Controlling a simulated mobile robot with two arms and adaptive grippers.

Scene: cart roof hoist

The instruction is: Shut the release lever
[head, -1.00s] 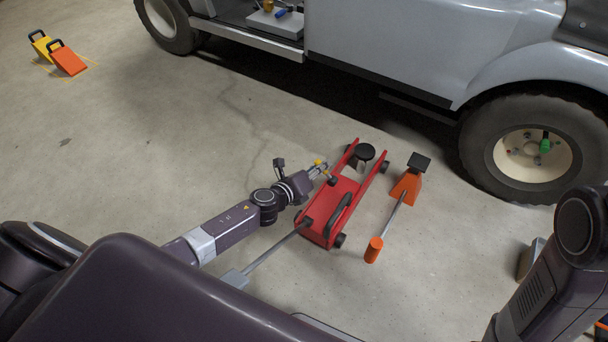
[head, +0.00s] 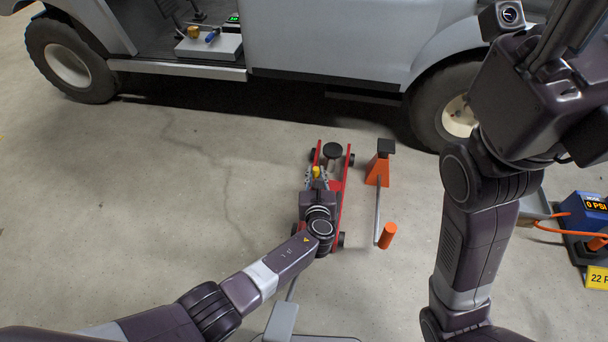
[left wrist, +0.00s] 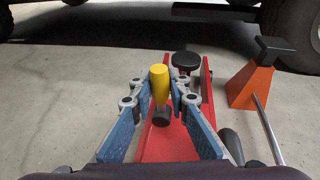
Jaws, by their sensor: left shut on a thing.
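The release lever has a yellow handle (head: 316,171) and sits at the left side of the red floor jack (head: 346,195). In the left wrist view the yellow handle (left wrist: 159,84) stands over a dark round pivot (left wrist: 162,116). My left gripper (head: 316,176) is shut on the yellow handle, with one finger on each side of it. My left wrist and gripper cover much of the jack's body in the head view. The jack's black round saddle (head: 332,150) is beyond the lever. My right arm rises at the right; its fingers cannot be made out.
An orange jack stand (head: 378,170) with a black top is right of the jack. A grey bar with an orange grip (head: 387,236) lies beside it. The grey cart (head: 330,45) stands behind. A blue pressure unit (head: 585,212) is at the far right. Floor at left is clear.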

